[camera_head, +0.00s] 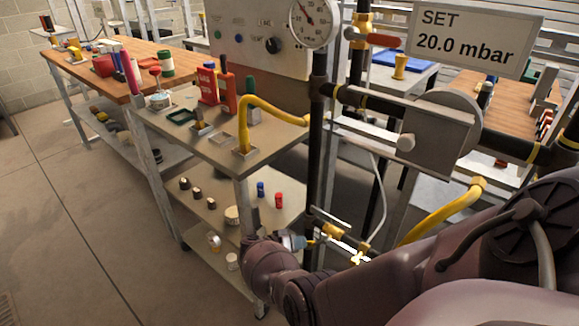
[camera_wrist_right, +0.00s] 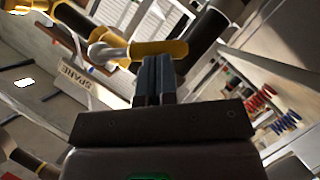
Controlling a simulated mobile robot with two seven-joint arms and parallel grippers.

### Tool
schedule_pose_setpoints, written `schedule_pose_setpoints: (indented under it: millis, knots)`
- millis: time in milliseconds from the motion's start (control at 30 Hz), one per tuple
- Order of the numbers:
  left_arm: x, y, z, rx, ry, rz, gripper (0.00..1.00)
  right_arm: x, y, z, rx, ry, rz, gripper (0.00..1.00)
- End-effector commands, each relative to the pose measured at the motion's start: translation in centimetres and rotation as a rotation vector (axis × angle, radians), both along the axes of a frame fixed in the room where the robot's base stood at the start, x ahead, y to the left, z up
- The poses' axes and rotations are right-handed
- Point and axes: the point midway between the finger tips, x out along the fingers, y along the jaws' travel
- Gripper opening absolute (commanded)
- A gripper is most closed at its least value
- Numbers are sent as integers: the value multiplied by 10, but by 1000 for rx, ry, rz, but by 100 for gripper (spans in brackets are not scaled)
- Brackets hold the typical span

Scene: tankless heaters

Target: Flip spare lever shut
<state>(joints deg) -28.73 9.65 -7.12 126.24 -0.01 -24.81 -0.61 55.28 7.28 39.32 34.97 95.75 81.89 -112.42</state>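In the right wrist view the SPARE label (camera_wrist_right: 72,80) hangs beside a yellow and silver valve part (camera_wrist_right: 112,50), which I take to be the spare lever or its fitting. My right gripper (camera_wrist_right: 155,62) has its two dark fingers close together, with nothing visible between them. The fingertips overlap the yellow part in the picture; I cannot tell whether they touch it. In the head view my right gripper (camera_head: 292,241) is low by the black pipe, just left of a small yellow valve (camera_head: 332,232). The lever's exact angle is unclear. My left gripper is not in view.
A black pipe (camera_head: 317,150) stands behind my right gripper. A dial gauge (camera_head: 313,18) and a red-handled valve (camera_head: 380,39) are higher up. A sign (camera_head: 476,38) reads SET 20.0 mbar. A loaded cart (camera_head: 185,130) stands left; the floor at far left is clear.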

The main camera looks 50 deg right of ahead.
Motion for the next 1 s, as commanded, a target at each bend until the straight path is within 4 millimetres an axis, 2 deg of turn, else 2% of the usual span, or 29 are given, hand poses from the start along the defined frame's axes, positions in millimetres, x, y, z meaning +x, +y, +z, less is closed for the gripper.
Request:
schedule_pose_setpoints:
  millis: [100, 400, 567, 1000]
  knots:
    - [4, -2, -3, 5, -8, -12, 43, -6, -3, -13, -8, 111, -2, 0]
    - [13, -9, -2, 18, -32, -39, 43, -17, -4, -28, -29, 371, -2, 0]
    - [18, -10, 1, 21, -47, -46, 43, -21, -6, -29, -35, 441, -1, 0]
    - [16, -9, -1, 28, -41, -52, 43, -26, -7, -32, -46, 542, -2, 0]
